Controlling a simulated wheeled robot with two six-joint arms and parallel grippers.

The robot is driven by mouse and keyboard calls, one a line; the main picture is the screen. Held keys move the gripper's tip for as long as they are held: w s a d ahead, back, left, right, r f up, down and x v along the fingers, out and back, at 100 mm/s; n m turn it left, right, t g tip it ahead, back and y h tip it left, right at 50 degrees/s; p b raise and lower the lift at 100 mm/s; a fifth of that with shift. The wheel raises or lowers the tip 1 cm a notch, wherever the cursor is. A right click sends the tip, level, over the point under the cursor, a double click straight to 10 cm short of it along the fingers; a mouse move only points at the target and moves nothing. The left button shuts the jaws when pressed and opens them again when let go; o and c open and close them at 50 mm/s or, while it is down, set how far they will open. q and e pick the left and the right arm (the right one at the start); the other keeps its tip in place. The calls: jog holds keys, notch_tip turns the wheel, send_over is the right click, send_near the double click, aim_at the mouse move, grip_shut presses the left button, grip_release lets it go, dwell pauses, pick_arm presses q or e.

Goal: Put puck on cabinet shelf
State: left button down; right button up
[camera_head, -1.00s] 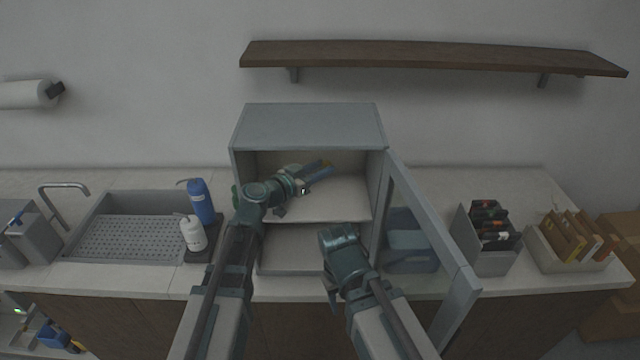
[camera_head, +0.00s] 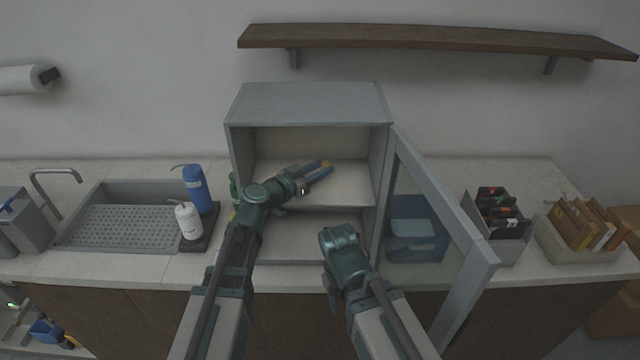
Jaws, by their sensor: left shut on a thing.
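The grey cabinet (camera_head: 308,104) stands on the counter with its glazed door (camera_head: 440,215) swung open to the right. Its middle shelf (camera_head: 347,186) shows pale and bare on the right side. My left gripper (camera_head: 323,171) reaches inside the upper compartment, above the shelf.
A blue bin (camera_head: 415,240) shows behind the door glass. A sink (camera_head: 130,222) with blue (camera_head: 196,188) and white (camera_head: 188,220) bottles is at left. Racks of folders (camera_head: 497,222) and packets (camera_head: 580,235) stand at right. A wooden shelf (camera_head: 430,40) is above.

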aim_at(320, 184)
pick_arm(q)
notch_tip(320, 184, down, 4)
jog(key=b, duration=0.3)
jog(key=shift+r, duration=0.2)
jog(key=c, duration=1)
grip_release()
jog(key=shift+f+b, duration=0.2)
jog(key=shift+b, duration=0.1)
jog(key=o, duration=0.4)
jog(key=shift+o, duration=0.2)
jog(key=shift+r, duration=0.1)
